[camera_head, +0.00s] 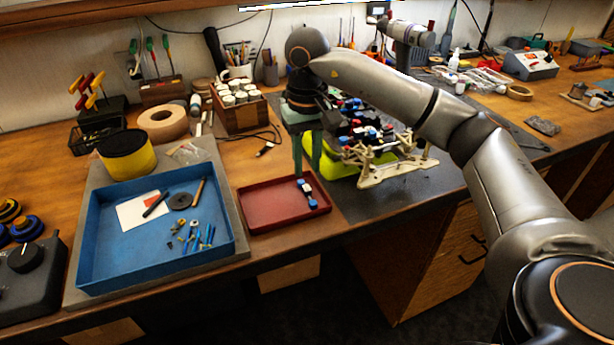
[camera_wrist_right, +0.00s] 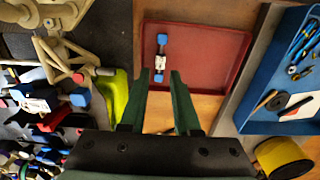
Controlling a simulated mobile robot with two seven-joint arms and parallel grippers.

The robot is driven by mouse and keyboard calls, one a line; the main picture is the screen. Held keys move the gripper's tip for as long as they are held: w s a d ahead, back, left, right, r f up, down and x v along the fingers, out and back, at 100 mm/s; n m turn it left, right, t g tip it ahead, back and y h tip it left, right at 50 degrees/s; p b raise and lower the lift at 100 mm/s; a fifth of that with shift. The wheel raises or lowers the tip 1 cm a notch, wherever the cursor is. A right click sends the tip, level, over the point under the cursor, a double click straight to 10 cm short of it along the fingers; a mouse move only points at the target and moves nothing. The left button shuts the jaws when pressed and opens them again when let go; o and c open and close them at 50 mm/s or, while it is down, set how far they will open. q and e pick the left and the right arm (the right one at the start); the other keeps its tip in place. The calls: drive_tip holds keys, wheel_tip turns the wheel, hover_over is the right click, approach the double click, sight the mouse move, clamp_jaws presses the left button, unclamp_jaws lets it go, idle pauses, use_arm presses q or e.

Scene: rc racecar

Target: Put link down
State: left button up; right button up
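The link is a small dark rod with blue ends and a pale middle (camera_head: 308,193). It lies on the right part of the red tray (camera_head: 262,207). In the right wrist view the link (camera_wrist_right: 161,60) lies in the red tray (camera_wrist_right: 205,52), just beyond my fingertips. My right gripper (camera_head: 307,172) points down at the tray's back right edge, with its two green fingers apart. In the wrist view the right gripper (camera_wrist_right: 158,74) is open, with nothing clamped between its fingers. My left gripper is not in view.
The racecar chassis (camera_head: 375,140) stands on a yellow-green stand just right of the gripper. A blue tray (camera_head: 110,262) with small tools and parts lies left of the red tray. A wooden box of white-topped jars (camera_head: 240,112) stands behind.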

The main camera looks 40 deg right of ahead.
sight(308, 188)
wheel_tip(308, 188, up, 7)
drive_tip(key=shift+p, duration=0.45)
drive_tip(key=shift+s, duration=0.1)
